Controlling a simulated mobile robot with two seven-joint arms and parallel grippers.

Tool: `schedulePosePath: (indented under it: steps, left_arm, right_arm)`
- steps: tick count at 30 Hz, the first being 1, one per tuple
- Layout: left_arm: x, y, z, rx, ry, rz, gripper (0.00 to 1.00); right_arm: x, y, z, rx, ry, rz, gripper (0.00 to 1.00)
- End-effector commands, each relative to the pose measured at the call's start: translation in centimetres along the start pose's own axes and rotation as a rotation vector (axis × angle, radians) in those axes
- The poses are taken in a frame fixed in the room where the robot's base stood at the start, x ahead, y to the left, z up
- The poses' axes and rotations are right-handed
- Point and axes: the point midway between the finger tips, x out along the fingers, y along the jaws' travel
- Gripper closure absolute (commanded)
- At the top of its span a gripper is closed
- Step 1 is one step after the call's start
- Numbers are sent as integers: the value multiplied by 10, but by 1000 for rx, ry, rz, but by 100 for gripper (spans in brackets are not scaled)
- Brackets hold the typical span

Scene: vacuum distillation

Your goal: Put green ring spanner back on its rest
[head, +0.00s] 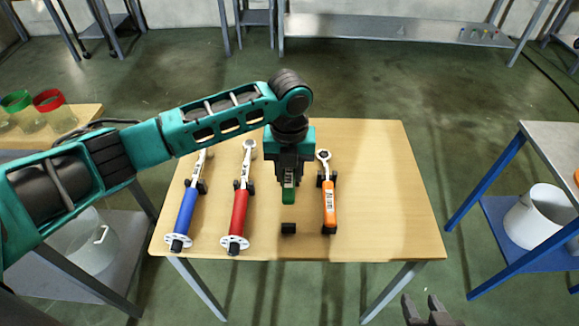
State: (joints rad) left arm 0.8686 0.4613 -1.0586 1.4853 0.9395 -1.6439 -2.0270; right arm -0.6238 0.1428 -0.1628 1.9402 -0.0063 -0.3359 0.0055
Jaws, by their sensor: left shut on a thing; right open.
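The green ring spanner (288,194) is in my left gripper (288,180) over the middle of the wooden table. Only its green handle end shows; the gripper and wrist hide the rest. A small black rest block (288,228) stands on the table just in front of the handle end. I cannot tell whether the spanner touches a rest. My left gripper is shut on the spanner. My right gripper (424,306) is open and empty at the bottom edge, in front of the table.
On the wooden table (390,190), a blue-handled spanner (186,210) and a red-handled one (239,212) lie left, an orange-handled one (329,200) close right. The table's right part is clear. A metal table (555,150) stands right, with a white bucket (535,215) below.

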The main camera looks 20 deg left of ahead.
Motion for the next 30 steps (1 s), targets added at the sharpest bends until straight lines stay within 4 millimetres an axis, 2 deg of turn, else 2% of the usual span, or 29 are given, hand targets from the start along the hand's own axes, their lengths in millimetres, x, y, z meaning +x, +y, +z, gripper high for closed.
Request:
schedulePosePath:
  steps: [15,30]
  left_arm:
    - [48,-1,0,1,-1,-1,100]
    - [54,-1,0,1,-1,-1,100]
  right_arm:
    - [14,0,20,0,0,0,55]
    - [15,0,21,0,0,0,55]
